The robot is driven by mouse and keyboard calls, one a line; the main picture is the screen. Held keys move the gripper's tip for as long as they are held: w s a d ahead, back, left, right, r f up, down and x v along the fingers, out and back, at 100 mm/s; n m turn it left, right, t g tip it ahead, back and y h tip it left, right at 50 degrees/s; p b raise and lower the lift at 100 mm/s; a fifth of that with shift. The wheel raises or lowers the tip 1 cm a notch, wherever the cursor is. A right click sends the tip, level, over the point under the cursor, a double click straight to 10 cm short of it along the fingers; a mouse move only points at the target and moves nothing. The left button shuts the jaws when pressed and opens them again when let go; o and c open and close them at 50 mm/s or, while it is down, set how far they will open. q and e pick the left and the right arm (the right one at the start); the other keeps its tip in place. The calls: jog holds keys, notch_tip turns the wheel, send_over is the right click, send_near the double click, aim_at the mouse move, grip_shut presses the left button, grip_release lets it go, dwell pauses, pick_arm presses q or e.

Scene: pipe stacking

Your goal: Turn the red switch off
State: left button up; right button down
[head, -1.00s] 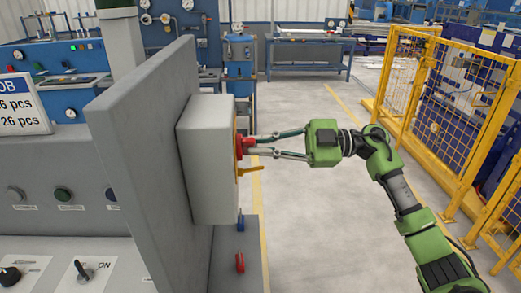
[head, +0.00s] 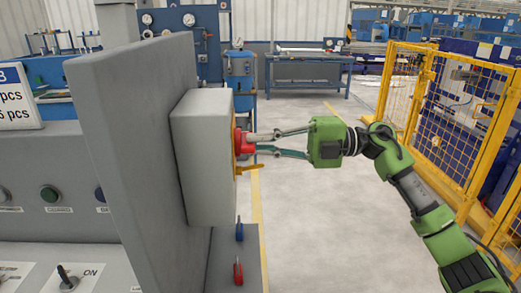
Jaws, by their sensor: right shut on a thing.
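The red switch (head: 243,142) is a red knob on a yellow plate on the right face of a grey box (head: 203,160). The box is fixed to an upright grey panel (head: 135,130). My right gripper (head: 253,143) reaches in from the right, its fingertips at the red knob and shut on it. The fingers partly hide the knob. A small yellow tab (head: 250,169) sticks out below the knob. My left gripper is not in view.
A console with buttons (head: 50,194) and a lever (head: 68,277) stands at the left. Red (head: 238,272) and blue (head: 239,231) levers stand below the box. A yellow fence (head: 440,110) is at the right. The floor between is clear.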

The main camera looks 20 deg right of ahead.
jog(key=shift+f+n, duration=0.15)
jog(key=shift+n, duration=0.35)
jog(key=c, duration=2.1)
grip_release()
jog(key=shift+c, duration=0.2)
jog(key=shift+d, duration=0.1)
jog(key=v, duration=1.2)
